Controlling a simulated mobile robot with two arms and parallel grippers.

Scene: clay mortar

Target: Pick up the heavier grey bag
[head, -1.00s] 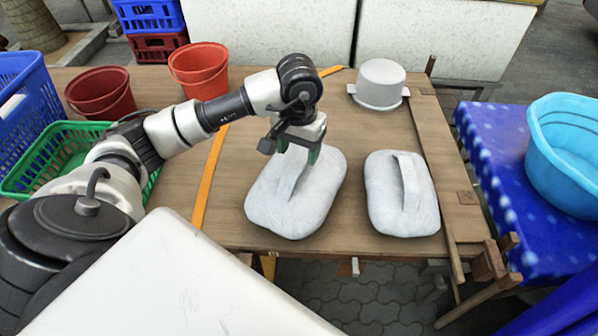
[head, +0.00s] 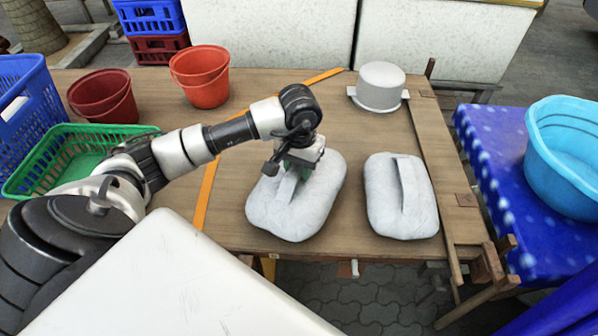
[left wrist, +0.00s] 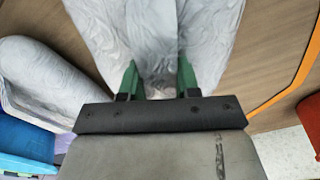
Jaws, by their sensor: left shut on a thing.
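Two pale grey bags with strap handles lie on the wooden table. The larger grey bag (head: 310,212) is left of the smaller grey bag (head: 385,215). My left gripper (head: 293,182) is down at the top of the larger bag, shut on its handle (head: 287,186). In the left wrist view, the green fingertips (left wrist: 158,80) sit on both sides of the larger bag's handle (left wrist: 155,50). The smaller bag also shows there (left wrist: 45,75) at the left. The larger bag appears to rest on the table. My right gripper is not in view.
A red bucket (head: 203,85), a dark red bucket (head: 108,103) and a green basket (head: 45,165) stand at the left. A lidded grey pot (head: 380,88) stands at the back right. A blue tub (head: 560,165) is on the blue-covered table (head: 490,170).

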